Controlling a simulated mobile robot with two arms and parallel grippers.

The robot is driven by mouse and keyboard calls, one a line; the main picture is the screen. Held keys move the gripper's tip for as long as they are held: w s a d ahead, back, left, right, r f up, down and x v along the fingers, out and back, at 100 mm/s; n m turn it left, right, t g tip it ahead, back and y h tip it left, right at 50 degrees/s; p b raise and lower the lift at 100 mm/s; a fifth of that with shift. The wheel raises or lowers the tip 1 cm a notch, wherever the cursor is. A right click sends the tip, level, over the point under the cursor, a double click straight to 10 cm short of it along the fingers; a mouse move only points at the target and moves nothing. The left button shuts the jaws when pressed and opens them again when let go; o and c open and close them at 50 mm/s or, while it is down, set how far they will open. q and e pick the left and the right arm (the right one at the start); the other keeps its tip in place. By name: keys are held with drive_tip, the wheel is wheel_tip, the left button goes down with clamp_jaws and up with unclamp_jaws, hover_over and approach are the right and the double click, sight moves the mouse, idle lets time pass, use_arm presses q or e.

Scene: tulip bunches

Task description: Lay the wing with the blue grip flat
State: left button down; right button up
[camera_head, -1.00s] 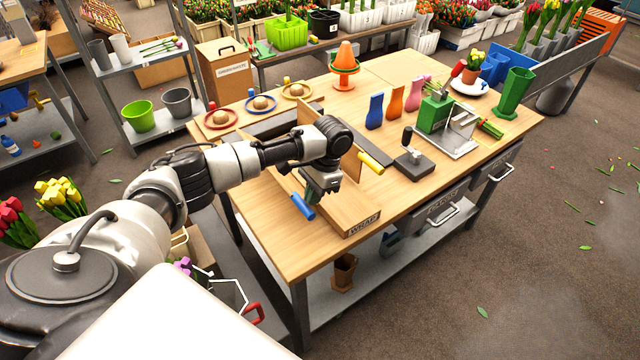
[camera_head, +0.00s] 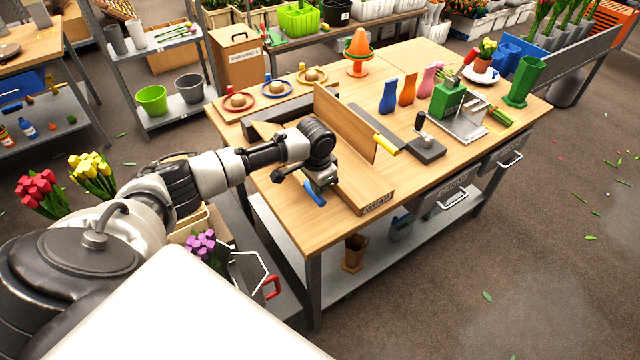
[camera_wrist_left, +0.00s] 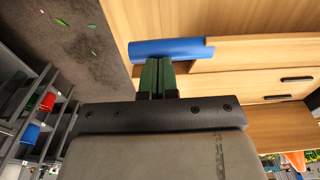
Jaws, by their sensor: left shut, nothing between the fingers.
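The wooden wrap stand (camera_head: 362,200) sits at the near edge of the workbench. Its blue grip (camera_head: 316,194) is at the near-left side, and it also shows in the left wrist view (camera_wrist_left: 170,49). The wing that carries the blue grip is largely hidden behind my left arm; I cannot tell its angle. The wing (camera_head: 345,120) with the yellow grip (camera_head: 387,146) stands upright. My left gripper (camera_head: 319,186) is shut and empty. In the left wrist view its fingertips (camera_wrist_left: 158,62) are right at the blue grip; contact is unclear. My right gripper is out of view.
A black lever device (camera_head: 427,148) stands right of the stand. Blue (camera_head: 388,97), orange and pink vases stand behind it, with a green machine (camera_head: 447,98) further right. Ringed holders (camera_head: 238,101) line the back left. The bench's front right is clear.

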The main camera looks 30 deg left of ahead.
use_arm(q)
drive_tip(key=shift+s+a+f+t+h, duration=0.15)
drive_tip(key=shift+s+f+t+h, duration=0.05)
drive_tip(key=shift+s+f+t, duration=0.25)
drive_tip(key=shift+s+a+f+t+h, duration=0.2)
drive_tip(key=shift+s+t, duration=0.15)
drive_tip(key=shift+s, duration=0.2)
drive_tip(key=shift+s+a+f+t+h, duration=0.15)
drive_tip(key=shift+f+t+h, duration=0.15)
drive_tip(key=shift+f+t, duration=0.55)
drive_tip(key=shift+s+a+f+t, duration=0.1)
drive_tip(key=shift+f+t, duration=0.45)
drive_tip(key=shift+f, duration=0.3)
drive_tip(key=shift+s+f, duration=0.15)
drive_tip(key=shift+f, duration=0.15)
drive_tip(key=shift+f+h, duration=0.2)
drive_tip(key=shift+h, duration=0.1)
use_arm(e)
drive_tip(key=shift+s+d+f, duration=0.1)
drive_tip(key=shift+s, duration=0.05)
